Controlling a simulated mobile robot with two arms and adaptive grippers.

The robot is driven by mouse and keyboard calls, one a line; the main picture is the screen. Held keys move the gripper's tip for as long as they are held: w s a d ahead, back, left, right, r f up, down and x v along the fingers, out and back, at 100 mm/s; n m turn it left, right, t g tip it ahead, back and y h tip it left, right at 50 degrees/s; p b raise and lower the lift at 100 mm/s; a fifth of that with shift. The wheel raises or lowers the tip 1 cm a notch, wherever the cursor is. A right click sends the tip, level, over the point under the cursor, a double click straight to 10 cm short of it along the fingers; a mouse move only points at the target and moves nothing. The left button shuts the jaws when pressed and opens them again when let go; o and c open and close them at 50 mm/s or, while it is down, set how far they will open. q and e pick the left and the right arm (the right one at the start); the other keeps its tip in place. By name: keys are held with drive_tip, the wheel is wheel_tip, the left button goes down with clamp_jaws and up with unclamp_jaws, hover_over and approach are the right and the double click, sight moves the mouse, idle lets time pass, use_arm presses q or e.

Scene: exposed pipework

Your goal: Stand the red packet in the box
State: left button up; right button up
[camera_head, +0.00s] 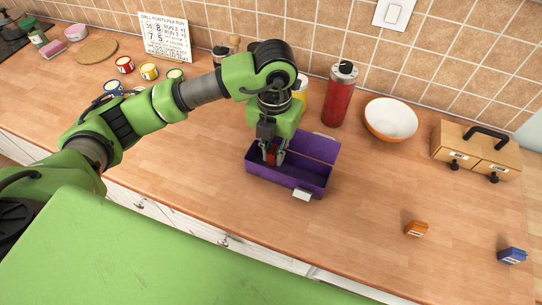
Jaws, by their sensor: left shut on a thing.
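The purple box (290,183) stands open near the middle of the counter, with a divider across its inside and a white tag on its front. My left gripper (271,157) points down into the left part of the box and is shut on the red packet (271,153). Only a small piece of the packet shows between the fingers. I cannot tell whether it touches the box floor. My right gripper is out of view.
An orange packet (416,229) and a blue packet (512,255) lie to the right. Behind the box stand a red bottle (339,97), a bowl (391,119) and a wooden drawer case (474,152). Small cans (149,71) stand at the back left.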

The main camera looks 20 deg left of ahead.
sight(271, 161)
use_arm(q)
drive_tip(key=f+p, duration=0.2)
drive_tip(key=f, duration=0.1)
drive_tip(key=shift+w+a, duration=0.1)
drive_tip(key=shift+a, duration=0.3)
drive_tip(key=shift+f, duration=0.7)
drive_tip(key=o, duration=0.8)
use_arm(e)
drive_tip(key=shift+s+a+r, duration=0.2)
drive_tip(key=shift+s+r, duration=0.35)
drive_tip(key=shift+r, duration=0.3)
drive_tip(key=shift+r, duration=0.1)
